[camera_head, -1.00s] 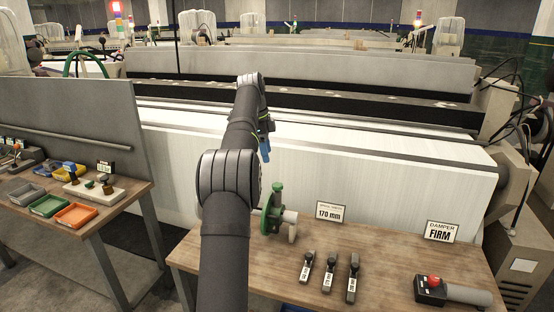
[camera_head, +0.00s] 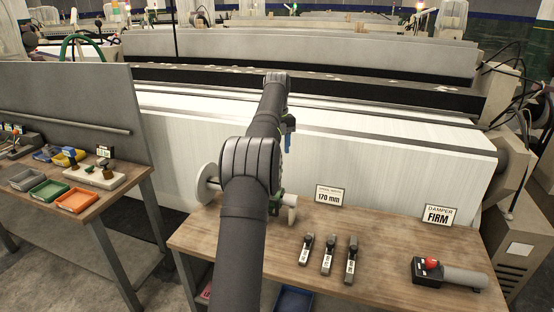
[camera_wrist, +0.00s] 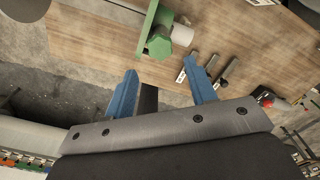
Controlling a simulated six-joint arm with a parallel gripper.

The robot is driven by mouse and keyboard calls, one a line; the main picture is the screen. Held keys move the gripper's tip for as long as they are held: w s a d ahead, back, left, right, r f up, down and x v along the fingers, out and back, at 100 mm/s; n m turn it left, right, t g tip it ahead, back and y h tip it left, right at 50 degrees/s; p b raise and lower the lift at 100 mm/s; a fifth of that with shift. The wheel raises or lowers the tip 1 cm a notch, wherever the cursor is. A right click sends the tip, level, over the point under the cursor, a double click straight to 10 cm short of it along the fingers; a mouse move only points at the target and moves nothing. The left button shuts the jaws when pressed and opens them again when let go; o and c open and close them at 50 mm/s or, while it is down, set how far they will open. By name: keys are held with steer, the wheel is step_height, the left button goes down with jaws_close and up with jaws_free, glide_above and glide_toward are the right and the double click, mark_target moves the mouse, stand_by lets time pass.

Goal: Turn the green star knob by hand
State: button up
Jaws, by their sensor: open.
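I cannot clearly tell star lobes on the knob. My gripper (camera_wrist: 162,66) has two blue fingers spread apart with nothing between them. The green part lies beyond the fingertips in the wrist view, with no visible contact. In the head view, the blue fingers (camera_head: 288,141) are above and behind the bench, in front of the loom.
Three dark levers (camera_head: 328,255) lie on the bench, with a "170 mm" sign (camera_head: 331,196), a "FIRM" sign (camera_head: 438,216) and a red-button box (camera_head: 430,270). A white disc (camera_head: 207,184) stands left of my arm. A left bench holds coloured bins (camera_head: 75,200).

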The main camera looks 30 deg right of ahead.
step_height(320, 180, down, 6)
steer(key=shift+f, duration=0.15)
stand_by(0.3)
steer(key=c, duration=0.7)
